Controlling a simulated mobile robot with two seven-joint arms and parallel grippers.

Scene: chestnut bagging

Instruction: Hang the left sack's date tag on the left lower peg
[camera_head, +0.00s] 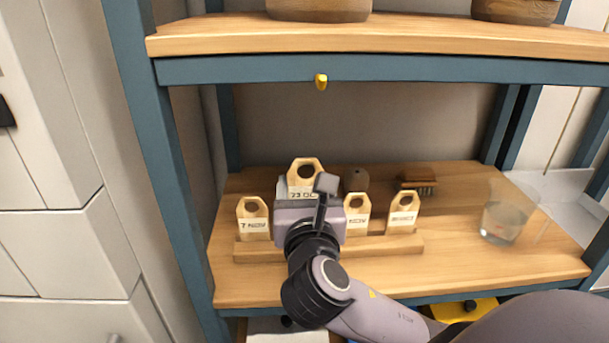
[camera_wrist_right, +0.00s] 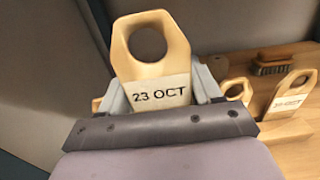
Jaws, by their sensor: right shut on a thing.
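My right gripper (camera_head: 305,190) is shut on a wooden date tag (camera_head: 305,170) with a hole in its top. In the right wrist view the held tag (camera_wrist_right: 151,50) reads "23 OCT" and stands upright between the fingers, hole up. The gripper holds it above the wooden tag rack (camera_head: 385,246). One yellow peg (camera_head: 321,81) sticks out of the blue front rail of the upper shelf, above the gripper, and nothing hangs on it. The tag and the peg are well apart. My left gripper is not in view.
Other tags stand in the rack: one at left (camera_head: 253,218), one beside the gripper (camera_head: 357,214), one at right (camera_head: 403,211). Behind are a dark round object (camera_head: 356,180) and a brush (camera_head: 417,182). A clear glass (camera_head: 503,222) stands right. The upper shelf (camera_head: 420,34) overhangs.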

